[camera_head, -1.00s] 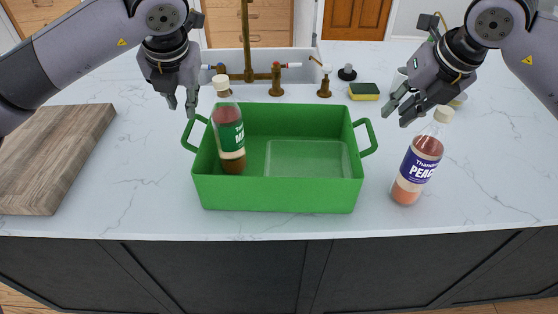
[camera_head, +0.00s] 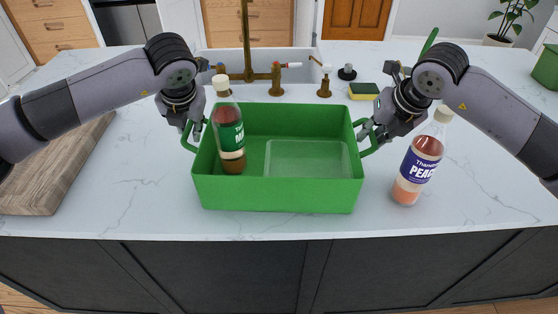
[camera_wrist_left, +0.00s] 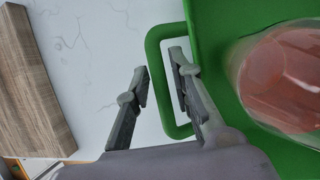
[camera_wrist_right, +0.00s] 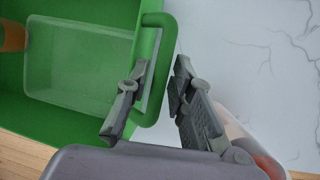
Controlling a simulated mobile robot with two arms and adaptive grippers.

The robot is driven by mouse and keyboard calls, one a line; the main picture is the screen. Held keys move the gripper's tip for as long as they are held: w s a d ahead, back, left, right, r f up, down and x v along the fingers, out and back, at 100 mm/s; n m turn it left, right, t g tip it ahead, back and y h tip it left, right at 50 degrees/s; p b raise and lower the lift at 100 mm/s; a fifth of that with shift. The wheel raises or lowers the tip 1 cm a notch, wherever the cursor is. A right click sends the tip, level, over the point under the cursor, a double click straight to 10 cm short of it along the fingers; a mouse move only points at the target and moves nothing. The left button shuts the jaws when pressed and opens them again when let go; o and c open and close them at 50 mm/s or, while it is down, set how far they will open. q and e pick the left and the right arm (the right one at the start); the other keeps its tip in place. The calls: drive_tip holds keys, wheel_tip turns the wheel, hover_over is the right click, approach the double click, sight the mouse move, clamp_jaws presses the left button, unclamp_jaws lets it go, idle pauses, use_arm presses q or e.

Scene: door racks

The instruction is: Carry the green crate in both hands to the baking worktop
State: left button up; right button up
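The green crate (camera_head: 277,194) sits on the marble counter with a bottle with a green label (camera_head: 229,140) and a clear container (camera_head: 307,159) inside it. My left gripper (camera_head: 193,130) is at the crate's left handle (camera_wrist_left: 154,85); in the left wrist view its open fingers (camera_wrist_left: 160,82) stand on either side of the handle bar. My right gripper (camera_head: 368,133) is at the right handle (camera_wrist_right: 155,70); in the right wrist view its open fingers (camera_wrist_right: 158,80) also straddle the bar. I see no baking worktop that I can identify for certain.
A bottle with a purple label (camera_head: 417,162) stands on the counter right of the crate, close under my right arm. A wooden board (camera_head: 50,165) lies at the left. A sink with a brass tap (camera_head: 248,60) and a sponge (camera_head: 363,91) are behind the crate.

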use_arm(q)
drive_tip(key=shift+c, duration=0.3)
use_arm(e)
drive_tip(key=shift+c, duration=0.3)
use_arm(q)
clamp_jaws()
use_arm(e)
clamp_jaws()
use_arm(q)
drive_tip(key=shift+r, duration=0.15)
use_arm(e)
drive_tip(key=shift+r, duration=0.15)
